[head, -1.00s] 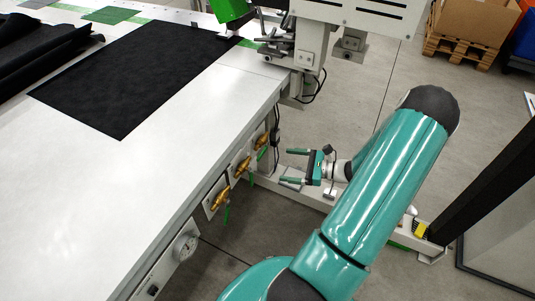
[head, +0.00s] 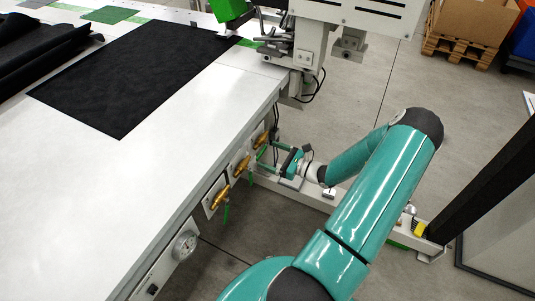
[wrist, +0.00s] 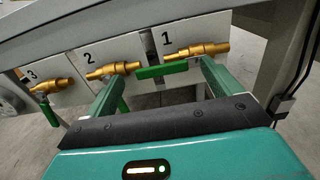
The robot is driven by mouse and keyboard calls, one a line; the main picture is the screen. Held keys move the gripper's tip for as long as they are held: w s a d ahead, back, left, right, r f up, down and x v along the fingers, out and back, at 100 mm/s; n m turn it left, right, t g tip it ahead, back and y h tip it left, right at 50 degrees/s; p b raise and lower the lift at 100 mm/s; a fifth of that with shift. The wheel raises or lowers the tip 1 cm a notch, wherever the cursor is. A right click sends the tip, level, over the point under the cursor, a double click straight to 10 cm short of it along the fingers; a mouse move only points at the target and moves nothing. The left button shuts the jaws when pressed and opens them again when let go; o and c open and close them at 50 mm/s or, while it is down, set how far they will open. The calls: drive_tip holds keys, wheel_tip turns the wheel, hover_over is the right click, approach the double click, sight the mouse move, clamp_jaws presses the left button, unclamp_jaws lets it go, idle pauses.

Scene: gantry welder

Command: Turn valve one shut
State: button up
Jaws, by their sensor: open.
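Valve one (wrist: 197,50) is a brass valve on a white plate marked 1, at the upper right of the wrist view. Its green lever (wrist: 162,70) lies roughly along the pipe, pointing toward valve two. My gripper (wrist: 162,70) is open, with one green finger to each side of this lever; I cannot tell whether either touches it. In the head view, my gripper (head: 266,156) is beside the table's edge, close to valve one (head: 260,138), whose lever is hard to separate from my fingers.
Valve two (wrist: 113,69) and valve three (wrist: 52,85) sit to the left with levers hanging down. A gauge (head: 186,245) is nearer on the table side. The white table (head: 120,190) overhangs the valves. A low beam (head: 320,202) runs behind my gripper. Cables hang at right.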

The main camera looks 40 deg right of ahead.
drive_tip(key=shift+x, duration=1)
drive_tip(key=c, duration=1.4)
drive_tip(key=shift+f+n, duration=0.2)
drive_tip(key=shift+n, duration=0.1)
drive_tip(key=shift+w+d+f+n, duration=0.2)
drive_tip(key=shift+d+f+n, duration=0.65)
drive_tip(key=shift+n, duration=1.9)
drive_tip(key=shift+w+d+f+n, duration=0.25)
drive_tip(key=shift+d+f+n, duration=0.65)
drive_tip(key=shift+n, duration=1.9)
drive_tip(key=shift+w+d+f+n, duration=0.3)
drive_tip(key=shift+f+n, duration=0.95)
drive_tip(key=shift+n, duration=1.5)
drive_tip(key=shift+s+d, duration=0.1)
drive_tip(key=shift+d, duration=0.05)
